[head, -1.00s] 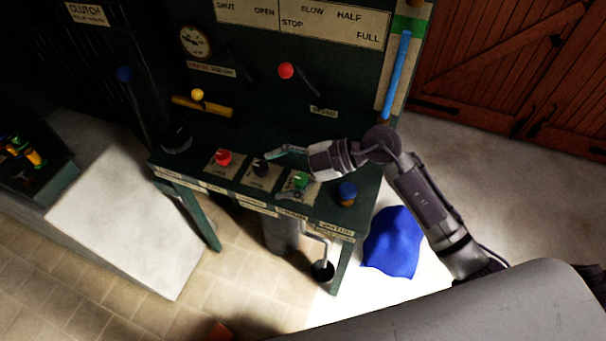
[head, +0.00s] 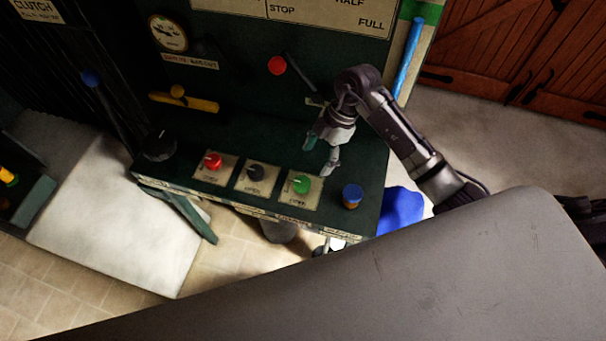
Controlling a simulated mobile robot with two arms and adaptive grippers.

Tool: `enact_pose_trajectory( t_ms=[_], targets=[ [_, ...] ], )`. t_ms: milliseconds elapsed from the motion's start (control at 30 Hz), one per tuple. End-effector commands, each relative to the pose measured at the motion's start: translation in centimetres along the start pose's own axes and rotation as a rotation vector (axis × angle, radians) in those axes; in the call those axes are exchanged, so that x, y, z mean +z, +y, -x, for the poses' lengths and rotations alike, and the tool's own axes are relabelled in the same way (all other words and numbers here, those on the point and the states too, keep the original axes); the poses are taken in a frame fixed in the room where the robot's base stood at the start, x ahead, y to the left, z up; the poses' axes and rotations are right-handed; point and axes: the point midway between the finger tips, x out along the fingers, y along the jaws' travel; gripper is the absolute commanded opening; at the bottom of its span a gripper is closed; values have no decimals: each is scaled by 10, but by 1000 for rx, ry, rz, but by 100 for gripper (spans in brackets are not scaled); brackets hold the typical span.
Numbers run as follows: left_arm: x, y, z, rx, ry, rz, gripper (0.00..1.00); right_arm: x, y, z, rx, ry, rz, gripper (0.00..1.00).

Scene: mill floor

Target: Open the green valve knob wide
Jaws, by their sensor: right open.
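The green valve knob (head: 301,184) sits on a pale labelled plate on the dark green bench, to the right of a black knob (head: 256,172) and a red knob (head: 212,160). A light pointer mark shows on its top. My right gripper (head: 321,158) is open and empty, pointing down above and just behind the green knob. One finger appears close to the knob's right side; I cannot tell whether it touches. My left gripper is out of view.
A blue knob (head: 352,194) stands right of the green one at the bench edge. Behind are a red-balled lever (head: 277,66) and a yellow handle (head: 184,101). A black dial (head: 159,146) is at the left. A blue cloth (head: 400,210) lies on the floor.

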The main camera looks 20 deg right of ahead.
Motion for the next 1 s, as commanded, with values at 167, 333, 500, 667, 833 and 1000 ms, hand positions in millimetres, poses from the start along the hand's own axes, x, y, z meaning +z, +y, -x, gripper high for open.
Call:
enact_pose_trajectory(
  t_ms=[167, 333, 500, 667, 833, 1000],
  targets=[
    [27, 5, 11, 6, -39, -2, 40, -2, -1, -40, -4, 5, -2, 74],
    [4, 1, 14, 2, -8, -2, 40, -2, -1, -72, -3, 3, -1, 74],
    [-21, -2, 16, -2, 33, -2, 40, -1, 0, -91, 0, 3, 0, 74],
    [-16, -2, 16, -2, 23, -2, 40, -1, 0, -98, 1, 1, 2, 74],
    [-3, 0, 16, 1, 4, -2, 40, -1, 0, -99, 2, 1, 2, 74],
    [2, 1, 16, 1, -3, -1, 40, -1, 0, -99, 1, 1, 2, 57]
  ],
)
